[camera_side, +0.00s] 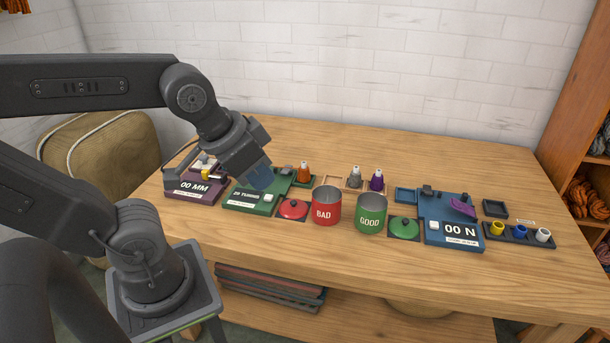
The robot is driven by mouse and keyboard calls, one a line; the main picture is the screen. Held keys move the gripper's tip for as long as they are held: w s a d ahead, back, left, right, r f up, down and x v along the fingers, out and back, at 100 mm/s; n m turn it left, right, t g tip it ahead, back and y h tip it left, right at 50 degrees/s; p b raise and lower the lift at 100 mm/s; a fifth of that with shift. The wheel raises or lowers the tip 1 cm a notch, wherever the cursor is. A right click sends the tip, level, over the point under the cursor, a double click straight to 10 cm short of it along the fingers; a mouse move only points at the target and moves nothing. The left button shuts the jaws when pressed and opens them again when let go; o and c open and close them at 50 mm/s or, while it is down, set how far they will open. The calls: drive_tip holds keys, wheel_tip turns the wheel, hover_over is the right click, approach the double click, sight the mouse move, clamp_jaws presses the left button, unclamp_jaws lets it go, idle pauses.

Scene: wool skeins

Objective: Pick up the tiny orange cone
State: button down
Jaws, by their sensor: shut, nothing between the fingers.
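The tiny orange cone (304,173) stands upright on the table at the back edge of the green device, behind the red lid. My gripper (258,178) hangs above the green device, to the left of the cone and apart from it. Its fingers look shut with nothing held. A grey cone (355,177) and a purple cone (376,180) stand to the right of the orange one.
A red BAD pot (326,205) and a green GOOD pot (370,212) stand at the middle front. Red (293,208) and green (404,228) lids flank them. A purple device (195,187) lies left, a blue device (452,230) right. The table's back is clear.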

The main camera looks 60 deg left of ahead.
drive_tip(key=c, duration=1.9)
unclamp_jaws()
drive_tip(key=o, duration=1.3)
drive_tip(key=shift+o, duration=0.2)
